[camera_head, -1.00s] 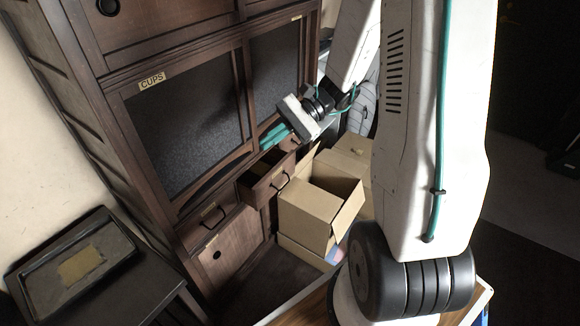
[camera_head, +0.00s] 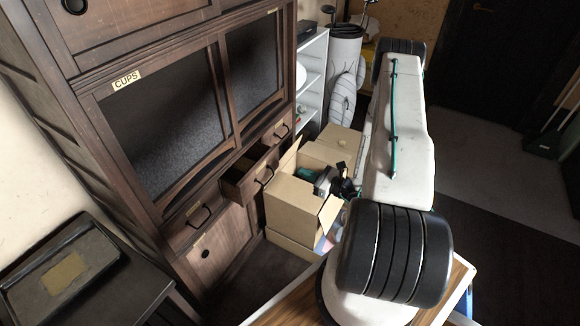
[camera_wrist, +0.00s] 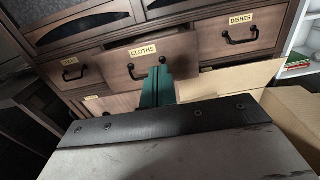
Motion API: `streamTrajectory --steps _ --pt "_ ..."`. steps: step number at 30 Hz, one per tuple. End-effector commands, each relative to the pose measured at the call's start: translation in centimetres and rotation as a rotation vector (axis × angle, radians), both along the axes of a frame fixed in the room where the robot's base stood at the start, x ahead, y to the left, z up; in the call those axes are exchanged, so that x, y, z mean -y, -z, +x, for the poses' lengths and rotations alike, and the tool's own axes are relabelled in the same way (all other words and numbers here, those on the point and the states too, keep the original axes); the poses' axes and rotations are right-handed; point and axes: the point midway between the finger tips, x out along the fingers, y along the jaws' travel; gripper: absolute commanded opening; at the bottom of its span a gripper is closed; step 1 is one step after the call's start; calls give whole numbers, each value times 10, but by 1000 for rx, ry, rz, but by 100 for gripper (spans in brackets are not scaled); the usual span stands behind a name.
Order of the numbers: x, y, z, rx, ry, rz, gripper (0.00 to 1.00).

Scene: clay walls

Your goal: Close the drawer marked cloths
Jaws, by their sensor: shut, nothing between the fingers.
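The drawer marked CLOTHS (camera_wrist: 180,50) is in the middle of a row of three in the wrist view, with its label above a dark handle. In the head view the same drawer (camera_head: 265,182) stands partly pulled out, its dark inside showing. My gripper (camera_wrist: 160,75) has teal fingers, shut and empty, pointing at the drawer front near the right end of the handle. In the head view my gripper (camera_head: 302,174) is low in front of the drawer, above the open cardboard box, with a gap between them. The box partly hides the fingertips.
The cardboard box (camera_head: 290,205) stands right before the cabinet, close beside my gripper. The DISHES drawer (camera_wrist: 262,38) is to the right and another drawer (camera_wrist: 72,73) to the left. A white shelf (camera_head: 313,75) stands beyond the cabinet.

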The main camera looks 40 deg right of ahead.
Motion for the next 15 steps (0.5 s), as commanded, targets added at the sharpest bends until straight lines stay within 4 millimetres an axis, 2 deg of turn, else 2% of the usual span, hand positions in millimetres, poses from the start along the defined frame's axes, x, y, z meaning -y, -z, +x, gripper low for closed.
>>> streamTrajectory --steps 15 --pt "-37 -1 97 2 -7 -2 0"
